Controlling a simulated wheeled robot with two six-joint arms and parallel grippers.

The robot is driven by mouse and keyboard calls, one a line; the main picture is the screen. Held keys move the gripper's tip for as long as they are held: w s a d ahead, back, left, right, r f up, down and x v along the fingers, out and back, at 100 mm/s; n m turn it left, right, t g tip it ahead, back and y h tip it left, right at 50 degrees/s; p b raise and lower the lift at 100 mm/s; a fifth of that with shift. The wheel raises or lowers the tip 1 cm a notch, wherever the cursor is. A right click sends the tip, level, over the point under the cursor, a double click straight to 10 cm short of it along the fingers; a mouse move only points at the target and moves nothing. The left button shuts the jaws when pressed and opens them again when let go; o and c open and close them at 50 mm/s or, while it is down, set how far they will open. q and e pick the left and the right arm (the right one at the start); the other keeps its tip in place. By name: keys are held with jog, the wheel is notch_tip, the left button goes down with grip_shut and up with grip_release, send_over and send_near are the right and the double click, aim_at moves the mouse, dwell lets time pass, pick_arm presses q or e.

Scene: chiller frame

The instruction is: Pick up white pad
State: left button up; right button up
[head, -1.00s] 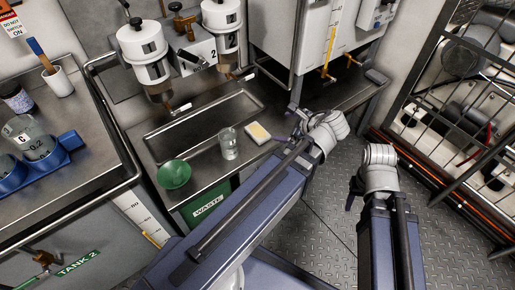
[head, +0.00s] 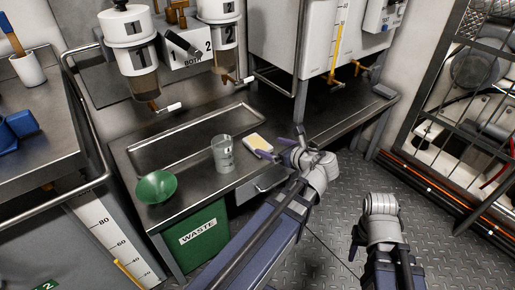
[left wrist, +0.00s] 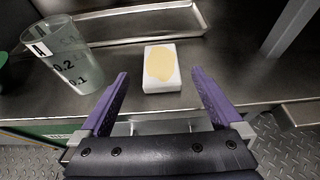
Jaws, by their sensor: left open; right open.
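The white pad (head: 258,144) is a small block with a yellowish patch on top. It lies flat near the front edge of the steel bench (head: 195,180), right of a clear beaker. In the left wrist view the pad (left wrist: 161,84) lies just ahead of and between the spread purple fingers. My left gripper (head: 281,144) is open and empty, beside the pad at the bench's front edge. I cannot tell whether a finger touches it. My right gripper (head: 356,237) is low over the floor at the right, away from the bench; its fingers are mostly hidden.
The clear beaker (head: 223,155) stands close left of the pad, with a green bowl (head: 156,187) further left. A shallow steel tray recess (head: 190,138) lies behind. A metal post (head: 301,75) rises right of the pad. A green WASTE bin (head: 195,238) is below.

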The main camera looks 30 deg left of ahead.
aim_at(259, 144)
pick_arm(q)
jog(key=shift+b+x, duration=0.4)
jog(key=shift+x, duration=0.8)
jog(key=b+x, duration=0.1)
jog(key=x, duration=0.1)
jog(key=f+b+x, duration=0.1)
jog(key=x, duration=0.1)
jog(key=shift+w+f+b, duration=0.15)
jog(key=shift+b, duration=0.15)
jog(key=shift+a, duration=0.3)
jog(key=c, duration=1.4)
jog(key=shift+r, duration=0.2)
notch_tip(259, 144, up, 10)
jog(key=p, duration=1)
